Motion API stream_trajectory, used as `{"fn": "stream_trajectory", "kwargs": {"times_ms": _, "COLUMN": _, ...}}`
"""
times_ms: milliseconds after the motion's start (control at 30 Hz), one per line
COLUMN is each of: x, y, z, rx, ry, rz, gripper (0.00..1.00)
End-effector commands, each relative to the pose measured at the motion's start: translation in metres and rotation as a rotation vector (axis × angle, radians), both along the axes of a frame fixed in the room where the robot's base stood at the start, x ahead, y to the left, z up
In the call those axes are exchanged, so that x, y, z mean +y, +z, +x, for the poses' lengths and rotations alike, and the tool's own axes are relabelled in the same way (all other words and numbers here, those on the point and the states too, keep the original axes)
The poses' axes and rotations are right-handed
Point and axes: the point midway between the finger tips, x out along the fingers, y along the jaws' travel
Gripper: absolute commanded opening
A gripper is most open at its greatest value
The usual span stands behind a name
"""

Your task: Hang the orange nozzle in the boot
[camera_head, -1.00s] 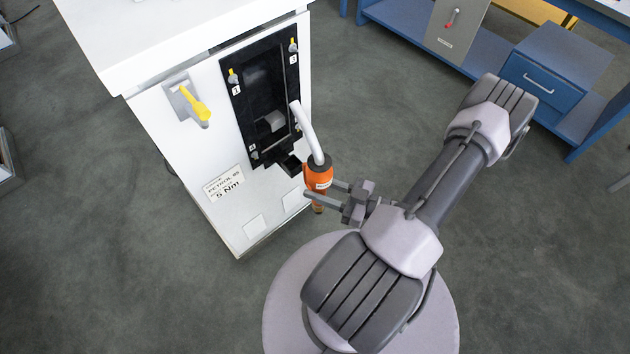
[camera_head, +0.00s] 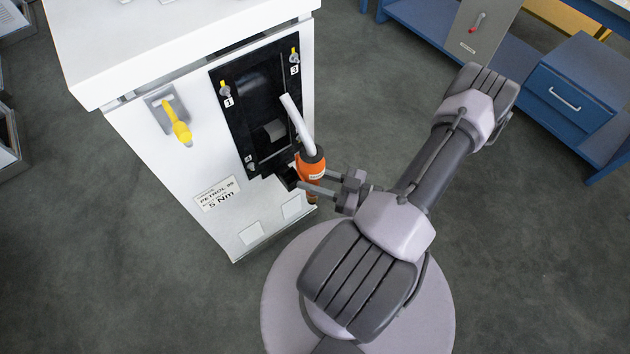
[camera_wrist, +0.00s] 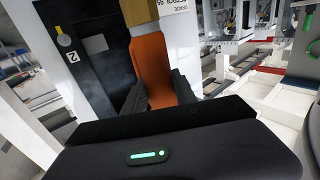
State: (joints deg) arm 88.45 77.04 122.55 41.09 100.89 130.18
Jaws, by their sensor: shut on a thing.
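The orange nozzle (camera_head: 310,168) has a dark collar and a white spout that points up and to the left. My gripper (camera_head: 318,182) is shut on its orange body and holds it in front of the white dispenser's black panel, near the panel's lower right. The orange body also shows in the wrist view (camera_wrist: 152,72) between my dark fingers. A dark box-like part, perhaps the boot (camera_head: 290,174), juts from the bottom of the panel just left of the nozzle. The nozzle partly overlaps it, and I cannot tell whether they touch.
The white dispenser (camera_head: 150,75) carries a yellow lever (camera_head: 180,130), several yellow clips on the black panel (camera_head: 235,130), and a label (camera_head: 217,194). A blue bench with a drawer (camera_head: 562,90) stands at the upper right.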

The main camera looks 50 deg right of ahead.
Motion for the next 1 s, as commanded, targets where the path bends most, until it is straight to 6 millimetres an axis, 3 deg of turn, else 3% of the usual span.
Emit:
{"fn": "stream_trajectory", "kwargs": {"times_ms": 700, "x": -0.020, "y": -0.010, "z": 0.085, "rx": -0.002, "ry": 0.002, "rz": 0.000, "gripper": 0.00}}
{"fn": "stream_trajectory", "kwargs": {"times_ms": 1000, "x": -0.026, "y": -0.011, "z": 0.108, "rx": -0.001, "ry": 0.000, "rz": -0.001, "gripper": 0.00}}
